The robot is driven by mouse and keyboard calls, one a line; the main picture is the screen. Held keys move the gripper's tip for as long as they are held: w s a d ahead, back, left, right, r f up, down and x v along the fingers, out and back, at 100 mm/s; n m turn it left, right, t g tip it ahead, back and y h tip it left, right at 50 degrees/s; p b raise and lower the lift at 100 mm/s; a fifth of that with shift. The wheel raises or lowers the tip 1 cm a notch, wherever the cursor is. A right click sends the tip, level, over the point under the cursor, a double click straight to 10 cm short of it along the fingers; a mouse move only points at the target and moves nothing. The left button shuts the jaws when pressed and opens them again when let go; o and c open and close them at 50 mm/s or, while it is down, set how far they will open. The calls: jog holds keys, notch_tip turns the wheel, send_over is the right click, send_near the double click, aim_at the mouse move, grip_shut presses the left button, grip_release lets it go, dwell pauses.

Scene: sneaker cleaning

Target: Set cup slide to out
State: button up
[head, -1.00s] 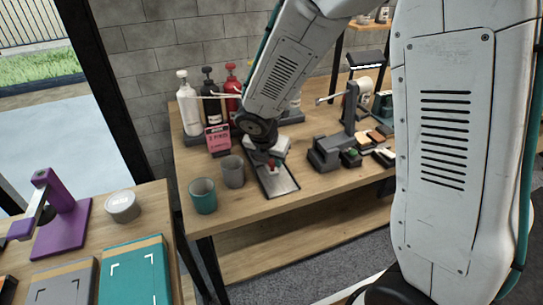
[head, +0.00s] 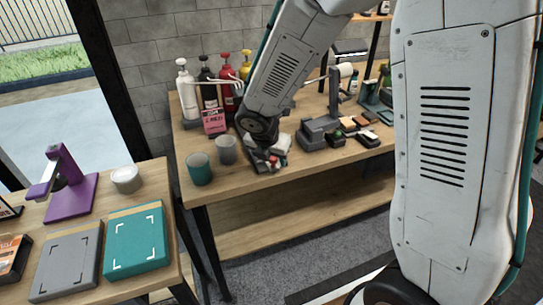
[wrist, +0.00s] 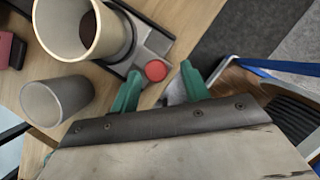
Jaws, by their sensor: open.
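In the wrist view a grey slide-like fixture (wrist: 153,47) carries a round red knob (wrist: 156,70). A cream, open-topped cup (wrist: 80,24) stands at the fixture's left end. My gripper (wrist: 160,85) has two green fingers, open, one on each side of the knob as seen from the wrist. I cannot tell whether either touches it. In the head view my gripper (head: 266,162) is low at the workbench's front edge and hides most of the fixture. A grey cup (head: 226,150) stands just left of it and also shows in the wrist view (wrist: 58,102).
A teal cup (head: 199,169) stands left of the grey cup. Pump bottles (head: 187,88) and a pink sign (head: 214,121) stand behind. A dark grey stand (head: 317,131) is to the right. A second table (head: 190,268) at left holds a purple stand (head: 71,188).

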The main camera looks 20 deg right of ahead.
jog(key=shift+w+d, duration=0.1)
jog(key=shift+r, duration=0.25)
jog(key=v, duration=0.7)
jog(key=shift+r, duration=0.1)
jog(key=s+d+r+m+y, duration=0.1)
jog(key=s+r+m, duration=0.3)
jog(key=s+m, duration=0.4)
jog(key=s+d+r+m+g+y, duration=0.1)
jog(key=s+r+m, duration=0.3)
jog(key=s+m, duration=0.5)
jog(key=s+d+r+m+y, duration=0.1)
jog(key=s+d+r+m, duration=0.2)
jog(key=s+m, duration=0.6)
jog(key=shift+s+d+r+m+g, duration=0.2)
jog(key=shift+d+r+m+g, duration=0.15)
jog(key=shift+r+m, duration=0.2)
